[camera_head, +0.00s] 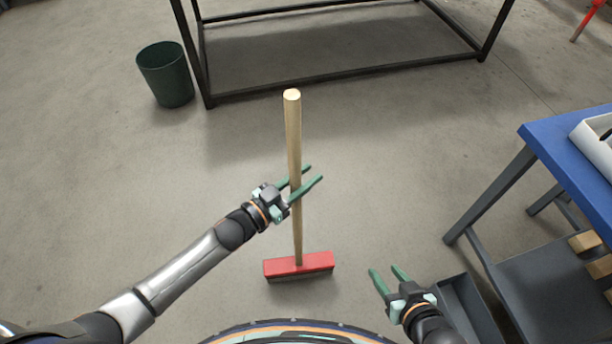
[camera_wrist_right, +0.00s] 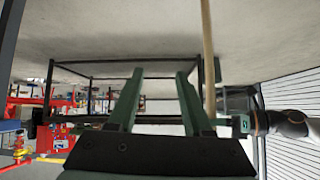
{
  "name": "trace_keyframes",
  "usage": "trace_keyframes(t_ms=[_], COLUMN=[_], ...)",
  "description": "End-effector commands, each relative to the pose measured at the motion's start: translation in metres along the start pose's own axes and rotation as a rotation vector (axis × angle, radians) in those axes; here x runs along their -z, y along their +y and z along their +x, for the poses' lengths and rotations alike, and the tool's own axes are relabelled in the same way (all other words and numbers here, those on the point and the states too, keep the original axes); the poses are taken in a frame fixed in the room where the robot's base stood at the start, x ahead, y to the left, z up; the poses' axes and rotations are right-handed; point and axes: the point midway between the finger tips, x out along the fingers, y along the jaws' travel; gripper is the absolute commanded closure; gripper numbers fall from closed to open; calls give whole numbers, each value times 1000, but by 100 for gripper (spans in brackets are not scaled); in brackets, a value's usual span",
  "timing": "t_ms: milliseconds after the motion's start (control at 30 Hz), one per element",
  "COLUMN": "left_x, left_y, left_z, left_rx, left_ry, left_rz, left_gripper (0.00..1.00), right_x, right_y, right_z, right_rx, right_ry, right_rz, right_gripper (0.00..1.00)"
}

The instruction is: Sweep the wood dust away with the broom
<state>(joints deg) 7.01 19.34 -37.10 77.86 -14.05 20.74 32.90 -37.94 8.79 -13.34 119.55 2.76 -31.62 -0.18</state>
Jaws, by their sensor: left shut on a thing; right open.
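The broom has a pale wooden handle (camera_head: 293,140) and a red head (camera_head: 299,265) with dark bristles. It stands nearly upright on the grey floor in the middle of the head view. My left gripper (camera_head: 306,182) is shut on the handle, partway up from the head. My right gripper (camera_head: 385,279) is open and empty, to the right of the broom head and apart from it. In the right wrist view the right gripper's fingers (camera_wrist_right: 158,98) are spread with nothing between them, and the handle (camera_wrist_right: 208,55) shows beyond. I cannot make out wood dust on the floor.
A dark green bin (camera_head: 166,75) stands at the upper left beside a black metal frame (camera_head: 340,78). A blue-topped table (camera_head: 562,150) is at the right, with wooden blocks on its lower shelf. A dark grey tray-like thing (camera_head: 468,309) lies by my right gripper. Floor around the broom is clear.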

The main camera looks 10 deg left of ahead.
Motion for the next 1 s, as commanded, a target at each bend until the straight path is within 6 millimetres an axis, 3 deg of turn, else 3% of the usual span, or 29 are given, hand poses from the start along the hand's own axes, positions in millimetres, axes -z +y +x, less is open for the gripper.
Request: trace_keyframes(t_ms=[133, 300, 1000], left_x=[19, 29, 29], left_y=[-2, -4, -4], left_z=[2, 3, 3], left_rx=[1, 4, 5], left_ry=[8, 7, 7], left_rz=[1, 1, 1], left_gripper=[100, 100, 100], right_x=[-6, 3, 9], right_y=[-4, -9, -5], right_z=[-8, -14, -8], right_rx=[5, 12, 7], right_ry=[-47, -37, -20], right_rz=[13, 18, 8], right_gripper=[50, 50, 50])
